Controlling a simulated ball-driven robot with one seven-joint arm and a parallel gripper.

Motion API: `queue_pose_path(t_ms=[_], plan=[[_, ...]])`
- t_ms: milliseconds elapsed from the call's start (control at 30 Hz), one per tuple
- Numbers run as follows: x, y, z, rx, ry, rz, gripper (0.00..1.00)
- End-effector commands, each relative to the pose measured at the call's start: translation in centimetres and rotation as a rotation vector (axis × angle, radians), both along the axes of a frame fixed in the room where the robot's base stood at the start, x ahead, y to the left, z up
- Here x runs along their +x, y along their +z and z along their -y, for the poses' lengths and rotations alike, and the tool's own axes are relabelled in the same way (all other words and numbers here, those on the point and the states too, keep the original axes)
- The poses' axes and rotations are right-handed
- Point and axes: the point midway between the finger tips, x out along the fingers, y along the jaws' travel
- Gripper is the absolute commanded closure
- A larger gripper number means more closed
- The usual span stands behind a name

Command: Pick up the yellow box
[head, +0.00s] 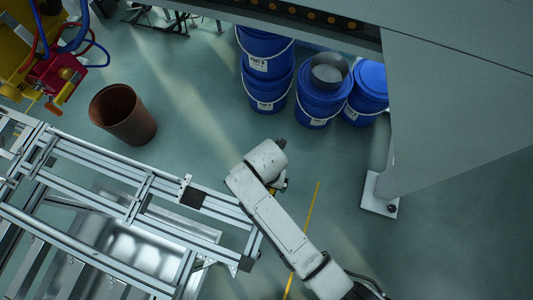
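My white arm reaches up from the bottom of the head view, and its wrist end is bent over near the middle. My gripper (284,184) is mostly hidden behind the arm; only a small dark part shows at its right side. Its fingers cannot be made out, so I cannot tell whether it is open or shut. A tiny yellow patch (272,191) shows beside the arm there. I cannot tell whether it belongs to the yellow box. No whole yellow box is clearly visible.
An aluminium profile frame (118,205) with a metal basin (140,255) lies left of my arm. A brown bin (122,115), several blue buckets (265,85) and a yellow-red machine (60,75) stand farther back. A grey panel structure (440,110) fills the upper right. Floor is clear at lower right.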

Motion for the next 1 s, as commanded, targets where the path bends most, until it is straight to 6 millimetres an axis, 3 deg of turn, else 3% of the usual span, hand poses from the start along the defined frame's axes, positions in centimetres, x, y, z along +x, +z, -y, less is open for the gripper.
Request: queue_pose_path(t_ms=[100, 700, 1000], plan=[[0.01, 0.03, -0.02, 0.0, 0.0, 0.0, 0.06], [0.02, 0.06, 0.0, 0.0, 0.0, 0.0, 0.64], [0.05, 0.23, -0.03, 0.001, 0.0, 0.001, 0.65]])
